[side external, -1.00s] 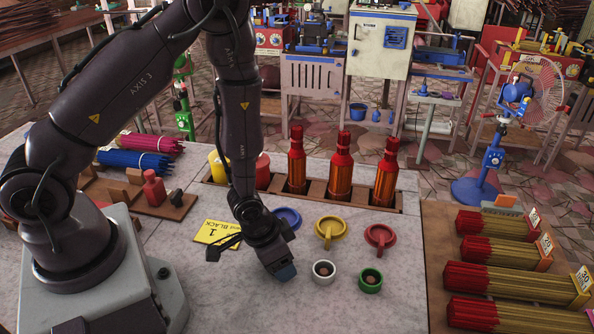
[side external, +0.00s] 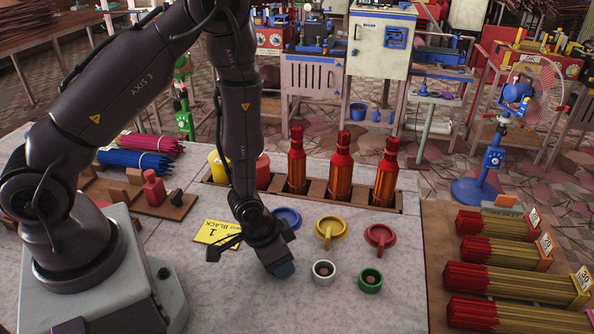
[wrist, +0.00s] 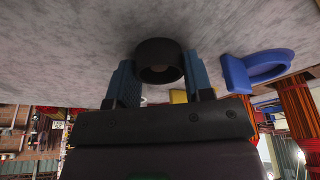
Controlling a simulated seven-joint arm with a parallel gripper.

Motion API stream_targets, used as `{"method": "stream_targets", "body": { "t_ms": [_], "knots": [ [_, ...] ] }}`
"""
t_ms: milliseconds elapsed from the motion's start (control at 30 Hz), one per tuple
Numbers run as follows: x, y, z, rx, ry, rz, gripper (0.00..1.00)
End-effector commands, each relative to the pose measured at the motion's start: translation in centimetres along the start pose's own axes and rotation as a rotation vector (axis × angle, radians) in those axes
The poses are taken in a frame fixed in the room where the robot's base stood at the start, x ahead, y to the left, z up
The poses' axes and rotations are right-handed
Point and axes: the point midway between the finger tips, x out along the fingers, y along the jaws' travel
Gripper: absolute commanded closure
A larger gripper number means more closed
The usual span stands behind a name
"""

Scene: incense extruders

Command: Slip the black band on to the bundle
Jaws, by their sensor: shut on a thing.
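The black band (wrist: 160,60) is a short thick black ring in the wrist view. It sits between the two blue fingers of my gripper (wrist: 163,82), which is shut on it. In the side external view my gripper (side external: 284,269) is low over the pale tabletop, left of the white ring; the black band is hidden there. Whether it touches the table I cannot tell. Several red-topped bundles (side external: 340,170) stand upright in a wooden rack (side external: 402,202). Other red bundles (side external: 500,282) lie on a board at the right. Which one is the task's bundle I cannot tell.
A white ring (side external: 324,270) and a green ring (side external: 370,280) stand right of my gripper. Blue (side external: 288,217), yellow (side external: 329,229) and red (side external: 380,236) handled rings lie behind them. A yellow card (side external: 217,232) reading BLACK lies at left. The front tabletop is clear.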

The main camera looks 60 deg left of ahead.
Motion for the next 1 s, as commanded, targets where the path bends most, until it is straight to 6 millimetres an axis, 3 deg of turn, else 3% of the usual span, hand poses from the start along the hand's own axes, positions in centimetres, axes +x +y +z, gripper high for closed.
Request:
{"method": "stream_targets", "body": {
  "t_ms": [233,1000],
  "knots": [
    [-0.4,0.0,-0.2,0.0,0.003,0.0,0.66],
    [-4.6,0.0,-1.5,0.0,0.002,0.0,0.66]
  ]
}}
